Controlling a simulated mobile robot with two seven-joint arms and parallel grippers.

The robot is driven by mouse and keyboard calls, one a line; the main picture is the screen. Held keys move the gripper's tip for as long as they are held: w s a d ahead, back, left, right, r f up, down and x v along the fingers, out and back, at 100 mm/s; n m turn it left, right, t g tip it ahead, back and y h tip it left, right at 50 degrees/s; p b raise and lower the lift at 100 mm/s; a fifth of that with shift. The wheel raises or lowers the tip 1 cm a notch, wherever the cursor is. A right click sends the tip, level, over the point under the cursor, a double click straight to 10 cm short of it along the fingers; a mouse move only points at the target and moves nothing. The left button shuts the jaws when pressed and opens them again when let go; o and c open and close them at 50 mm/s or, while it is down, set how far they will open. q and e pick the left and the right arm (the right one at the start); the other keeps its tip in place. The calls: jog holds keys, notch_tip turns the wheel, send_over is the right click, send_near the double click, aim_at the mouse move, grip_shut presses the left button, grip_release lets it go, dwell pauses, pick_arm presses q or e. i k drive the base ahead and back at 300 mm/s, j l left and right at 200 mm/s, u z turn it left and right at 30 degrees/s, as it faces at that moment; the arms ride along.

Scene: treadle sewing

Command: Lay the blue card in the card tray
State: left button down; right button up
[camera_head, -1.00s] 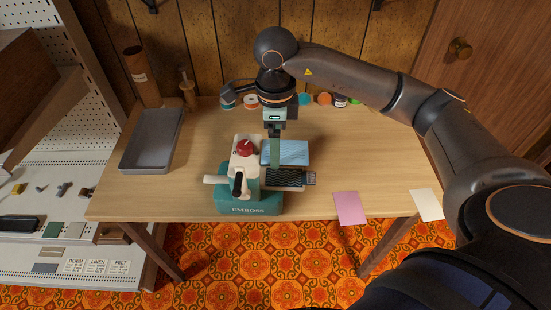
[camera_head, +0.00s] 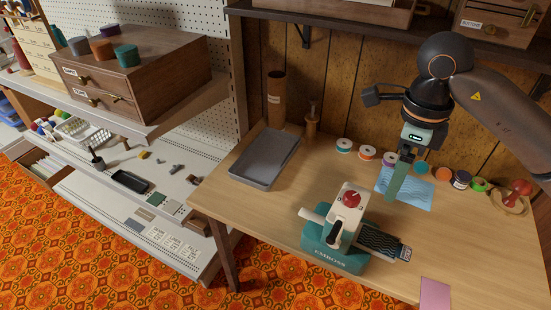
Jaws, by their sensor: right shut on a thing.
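The blue card (camera_head: 415,192), with a pale wavy pattern, is behind and right of the teal embosser. My right gripper (camera_head: 394,190) is shut on the card near its left edge, green fingers pointing down. I cannot tell whether the card touches the table or is slightly above it. The card tray (camera_head: 264,158), grey, shallow and empty, lies on the table to the left, well apart from the card. My left gripper is not in view.
Several spools and jars, including an orange-topped spool (camera_head: 366,153), line the back. A pink card (camera_head: 434,293) lies at the front. Shelves with a wooden drawer box (camera_head: 140,80) stand left.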

aim_at(267, 160)
jog(key=i+u, duration=0.3)
jog(key=i, duration=0.15)
jog(key=i+u, duration=0.25)
jog(key=i, duration=0.25)
